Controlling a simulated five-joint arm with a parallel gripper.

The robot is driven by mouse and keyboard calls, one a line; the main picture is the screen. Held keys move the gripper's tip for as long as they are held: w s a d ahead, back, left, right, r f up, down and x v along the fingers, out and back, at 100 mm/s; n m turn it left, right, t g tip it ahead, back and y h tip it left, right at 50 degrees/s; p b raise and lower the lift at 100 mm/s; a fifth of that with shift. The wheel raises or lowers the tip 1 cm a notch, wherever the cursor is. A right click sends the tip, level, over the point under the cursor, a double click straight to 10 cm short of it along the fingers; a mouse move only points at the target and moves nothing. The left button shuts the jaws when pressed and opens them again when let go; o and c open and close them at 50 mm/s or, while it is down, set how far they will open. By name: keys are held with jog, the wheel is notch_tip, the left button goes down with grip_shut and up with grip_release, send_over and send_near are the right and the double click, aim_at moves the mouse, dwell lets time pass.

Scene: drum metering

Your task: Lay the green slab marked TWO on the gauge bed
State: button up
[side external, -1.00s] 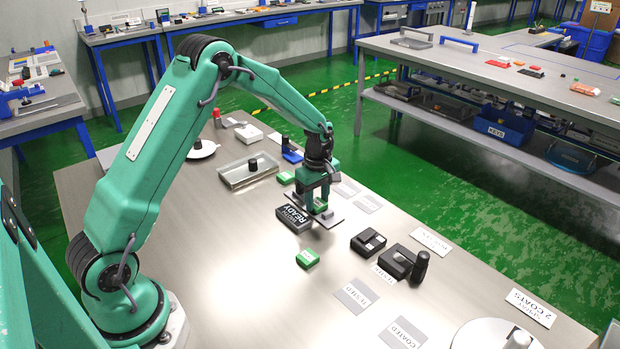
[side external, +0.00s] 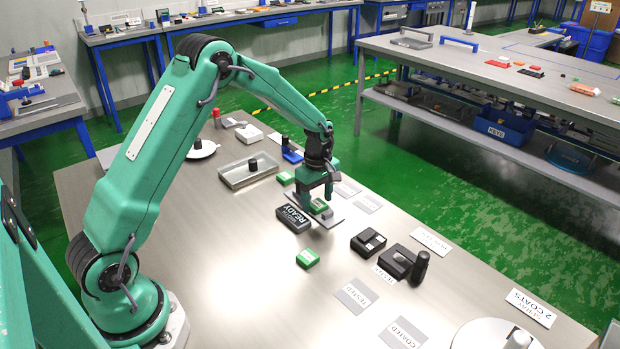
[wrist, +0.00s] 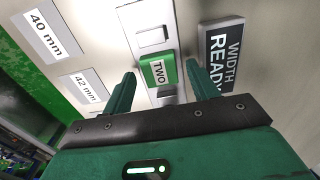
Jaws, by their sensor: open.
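The green slab marked TWO (wrist: 158,71) shows in the wrist view, lying on the grey gauge bed (wrist: 146,18) beside the black WIDTH READY block (wrist: 222,58). In the side view the slab (side external: 318,206) is partly hidden under my gripper (side external: 318,203), and the bed (side external: 328,220) shows around it. My gripper is open, with one fingertip on each side of the slab (wrist: 160,78). In the wrist view I see gaps between the fingers and the slab. The slab's lower edge is hard to make out.
Another green slab (side external: 307,258) lies on the bench in front of the WIDTH READY block, and one more (side external: 285,178) lies behind. A grey tray (side external: 249,170) stands at the back left. Black devices (side external: 369,242) stand at the right. The bench's near middle is clear.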

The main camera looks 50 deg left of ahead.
aim_at(317, 204)
notch_tip(317, 204, up, 12)
dwell(0.6)
dwell(0.5)
jog(key=s+d+r+m+t, duration=0.3)
jog(key=s+d+r+m, duration=0.2)
jog(key=s+r+m, duration=0.5)
jog(key=s+d+r+m+t, duration=0.1)
jog(key=s+m, duration=0.7)
jog(key=s, duration=0.9)
jog(key=shift+s+d+r+t, duration=0.2)
jog(key=shift+s+d+t, duration=0.1)
jog(key=shift+d+t, duration=0.65)
